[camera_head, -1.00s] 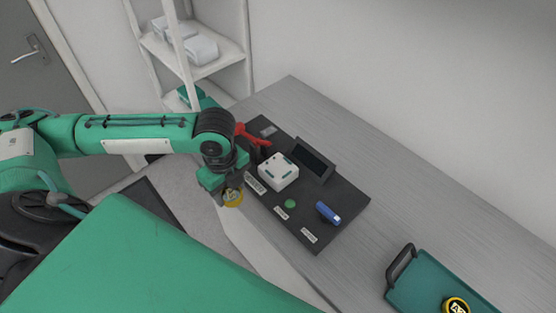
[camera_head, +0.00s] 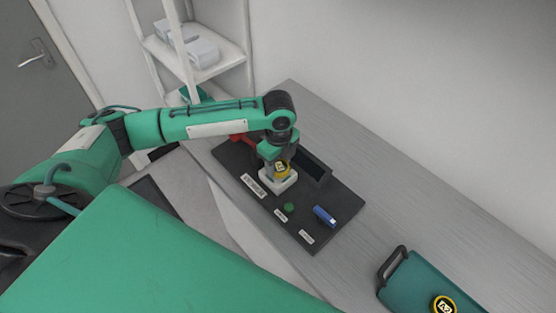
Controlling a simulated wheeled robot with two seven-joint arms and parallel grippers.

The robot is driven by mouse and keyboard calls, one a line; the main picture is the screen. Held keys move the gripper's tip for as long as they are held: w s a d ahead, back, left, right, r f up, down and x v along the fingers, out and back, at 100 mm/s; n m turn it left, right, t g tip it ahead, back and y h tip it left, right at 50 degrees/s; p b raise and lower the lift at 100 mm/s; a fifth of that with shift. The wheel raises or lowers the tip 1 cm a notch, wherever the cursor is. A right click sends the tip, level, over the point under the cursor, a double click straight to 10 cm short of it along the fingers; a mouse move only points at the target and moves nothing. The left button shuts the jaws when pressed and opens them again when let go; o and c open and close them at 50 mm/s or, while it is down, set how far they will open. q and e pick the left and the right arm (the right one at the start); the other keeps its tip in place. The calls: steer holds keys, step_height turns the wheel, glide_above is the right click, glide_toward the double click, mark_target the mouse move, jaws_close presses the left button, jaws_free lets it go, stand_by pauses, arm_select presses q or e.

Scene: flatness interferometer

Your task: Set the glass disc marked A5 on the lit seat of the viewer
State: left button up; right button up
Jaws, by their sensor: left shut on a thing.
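My left gripper (camera_head: 280,162) points down and is shut on a yellow-rimmed disc (camera_head: 281,169). The mark on this disc is too small to read. The disc is over the white block of the viewer (camera_head: 277,187), and I cannot tell whether they touch. The gripper and disc hide most of the block's top, and the lit seat cannot be made out. A second yellow-rimmed disc with a dark face (camera_head: 444,305) lies on the teal tray at the bottom right; its mark is not readable. My right gripper is not in view.
The block stands on a dark base plate (camera_head: 330,229) with a dark screen box (camera_head: 315,169), a green button (camera_head: 289,207), a blue part (camera_head: 325,215) and a red lever (camera_head: 239,138). The teal tray (camera_head: 410,290) has a black handle. Bare grey bench (camera_head: 385,200) lies between.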

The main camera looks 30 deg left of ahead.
arm_select(q)
steer(key=shift+f, duration=0.3)
steer(key=shift+s+a, duration=0.1)
steer(key=shift+s, duration=0.05)
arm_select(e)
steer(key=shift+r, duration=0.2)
arm_select(q)
steer(key=shift+f, duration=0.15)
